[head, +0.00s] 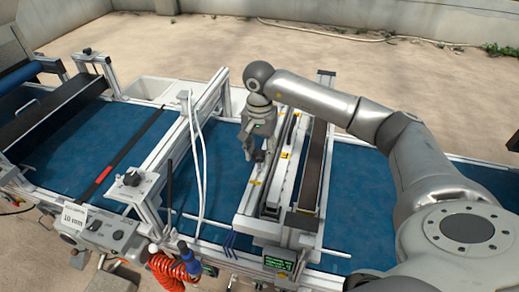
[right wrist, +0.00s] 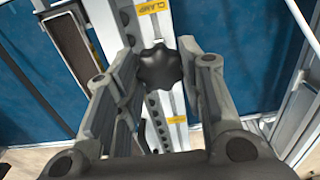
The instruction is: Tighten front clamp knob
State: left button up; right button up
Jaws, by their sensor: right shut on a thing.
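The black lobed clamp knob (right wrist: 160,68) shows in the right wrist view, on a white slotted rail (right wrist: 168,115) with yellow labels, one reading CLAMP. My right gripper (right wrist: 160,58) has its two fingers on either side of the knob and is shut on it. In the head view my right gripper (head: 256,156) points down over the left side of the rail assembly, and it hides the knob there. My left gripper is not in view.
A blue bed (head: 215,170) runs under the white frames. White cables (head: 198,160) hang left of my right gripper. A small green-text display (head: 278,263) and an orange coiled hose (head: 172,272) are at the front. A dark bar (head: 313,165) lies right of the rail.

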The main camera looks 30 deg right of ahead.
jog(key=shift+f+m+b, duration=0.15)
jog(key=shift+m+b, duration=0.45)
jog(key=shift+b, duration=0.25)
jog(key=shift+m+b, duration=0.75)
jog(key=shift+m, duration=0.05)
jog(key=m+b, duration=0.2)
jog(key=shift+m, duration=0.3)
jog(key=m+b, duration=0.2)
jog(key=m, duration=0.1)
jog(key=shift+m, duration=0.3)
jog(key=m+b, duration=0.2)
jog(key=m, duration=0.2)
jog(key=shift+m, duration=0.3)
jog(key=shift+r+m+b, duration=0.15)
jog(key=shift+m+b, duration=0.25)
jog(key=shift+m, duration=0.65)
jog(key=shift+r+m+b, duration=0.1)
jog(key=shift+m+b, duration=0.3)
jog(key=shift+m, duration=0.65)
jog(key=o, duration=1)
